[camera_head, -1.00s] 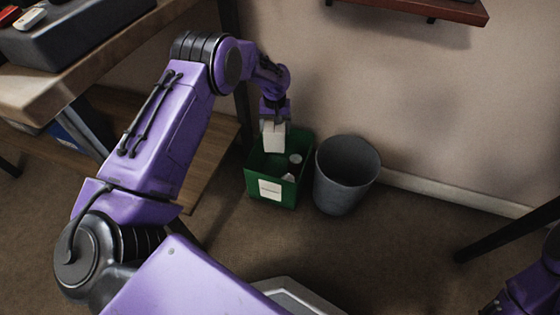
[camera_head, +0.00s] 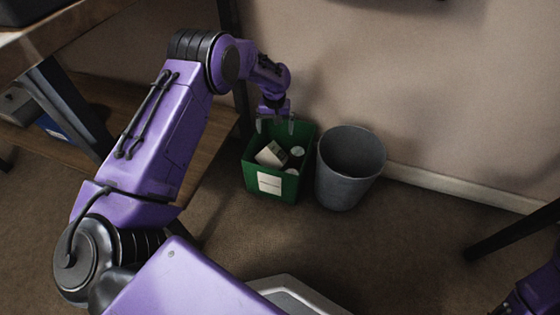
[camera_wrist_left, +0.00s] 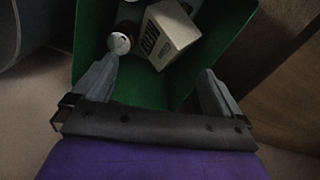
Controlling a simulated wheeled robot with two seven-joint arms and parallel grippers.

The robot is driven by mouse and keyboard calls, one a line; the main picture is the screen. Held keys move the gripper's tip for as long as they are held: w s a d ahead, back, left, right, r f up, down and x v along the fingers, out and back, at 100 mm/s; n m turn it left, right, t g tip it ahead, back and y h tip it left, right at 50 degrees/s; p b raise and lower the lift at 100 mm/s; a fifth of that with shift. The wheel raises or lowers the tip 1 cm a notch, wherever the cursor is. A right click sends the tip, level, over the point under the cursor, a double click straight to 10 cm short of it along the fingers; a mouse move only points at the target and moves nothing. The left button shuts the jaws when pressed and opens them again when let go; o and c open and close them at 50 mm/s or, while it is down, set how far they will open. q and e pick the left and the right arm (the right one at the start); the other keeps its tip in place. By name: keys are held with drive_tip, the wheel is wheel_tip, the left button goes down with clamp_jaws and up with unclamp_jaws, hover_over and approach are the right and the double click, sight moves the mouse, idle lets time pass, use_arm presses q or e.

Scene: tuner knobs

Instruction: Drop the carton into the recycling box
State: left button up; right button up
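The carton (camera_head: 270,154), a pale box with a printed side, lies tilted inside the green recycling box (camera_head: 269,184). In the left wrist view the carton (camera_wrist_left: 169,34) rests among other items in the green box (camera_wrist_left: 146,90). My left gripper (camera_head: 275,126) is above the box, apart from the carton. Its fingers are spread wide with nothing between them, as the left wrist view (camera_wrist_left: 158,85) also shows. My right arm shows only in part at the lower right of the head view, and its gripper is out of sight.
A can (camera_wrist_left: 119,43) and other items lie in the box beside the carton. A grey bin (camera_head: 348,170) stands just right of the box. A wooden shelf (camera_head: 196,160) and table leg (camera_head: 72,112) are on the left. The wall is behind, with open floor in front.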

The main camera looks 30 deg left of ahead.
use_arm(q)
wheel_tip(320, 180, up, 10)
drive_tip(key=p, duration=0.5)
drive_tip(key=shift+r, duration=0.25)
use_arm(e)
drive_tip(key=shift+m+t+h, duration=0.6)
drive_tip(key=shift+m+t, duration=0.1)
drive_tip(key=shift+t, duration=0.1)
drive_tip(key=r, duration=0.1)
drive_tip(key=w+r, duration=0.1)
drive_tip(key=r, duration=0.3)
drive_tip(key=shift+w+d, duration=0.35)
drive_tip(key=shift+w, duration=0.05)
